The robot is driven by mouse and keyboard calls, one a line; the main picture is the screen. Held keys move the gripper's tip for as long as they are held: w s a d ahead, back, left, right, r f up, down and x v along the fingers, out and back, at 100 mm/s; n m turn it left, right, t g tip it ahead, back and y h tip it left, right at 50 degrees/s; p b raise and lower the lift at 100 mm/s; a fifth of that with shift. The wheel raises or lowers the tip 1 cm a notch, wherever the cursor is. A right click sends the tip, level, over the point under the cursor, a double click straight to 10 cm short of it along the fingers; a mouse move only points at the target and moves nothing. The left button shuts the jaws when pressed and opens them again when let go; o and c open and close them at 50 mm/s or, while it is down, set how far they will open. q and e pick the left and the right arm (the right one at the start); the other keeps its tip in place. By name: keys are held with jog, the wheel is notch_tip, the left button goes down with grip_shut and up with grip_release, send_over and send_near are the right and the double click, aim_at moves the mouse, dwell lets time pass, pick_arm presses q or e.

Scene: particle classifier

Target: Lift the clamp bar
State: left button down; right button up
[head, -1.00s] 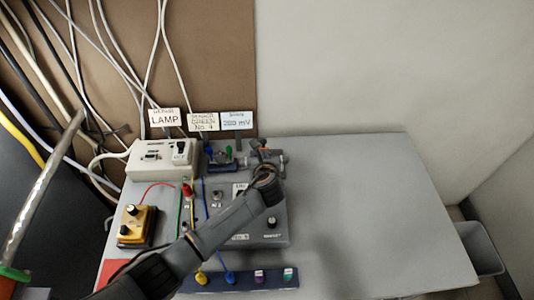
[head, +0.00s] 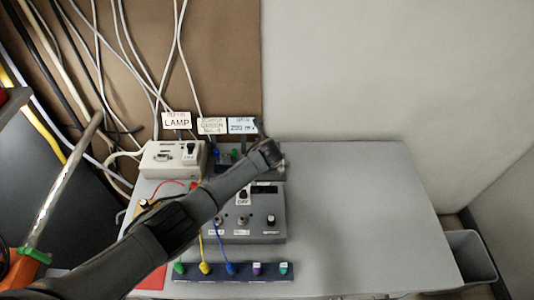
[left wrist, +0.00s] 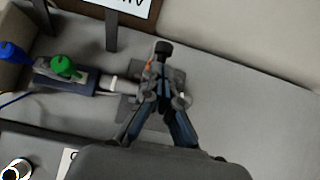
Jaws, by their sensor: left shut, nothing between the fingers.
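The clamp sits behind the grey control box, at the end of the sensor with blue and green plugs. In the left wrist view its grey base plate (left wrist: 172,78) and a dark bar with a black knob (left wrist: 163,47) show just beyond my fingertips. In the head view the dark bar (head: 258,128) sticks up behind my gripper. My left gripper (head: 272,155) is shut and empty, right at the clamp. Its fingers (left wrist: 160,98) converge at the clamp in the wrist view; I cannot tell whether they touch the bar. My right gripper is not in view.
A control box (head: 262,229) and a plug strip (head: 232,272) lie in front. A cream lamp box (head: 172,159) stands at left, with upright label signs (head: 212,126) behind. Cables run on the left. The table's right side (head: 370,210) is clear.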

pick_arm(q)
jog(key=shift+w+f, duration=0.15)
jog(key=shift+w, duration=0.5)
jog(key=shift+w+r+b, duration=0.2)
jog(key=shift+w+b, duration=0.1)
jog(key=shift+b, duration=0.05)
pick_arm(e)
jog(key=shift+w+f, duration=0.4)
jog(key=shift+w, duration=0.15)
pick_arm(q)
jog(key=shift+w, duration=0.15)
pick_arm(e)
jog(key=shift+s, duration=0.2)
pick_arm(q)
jog(key=v, duration=1.2)
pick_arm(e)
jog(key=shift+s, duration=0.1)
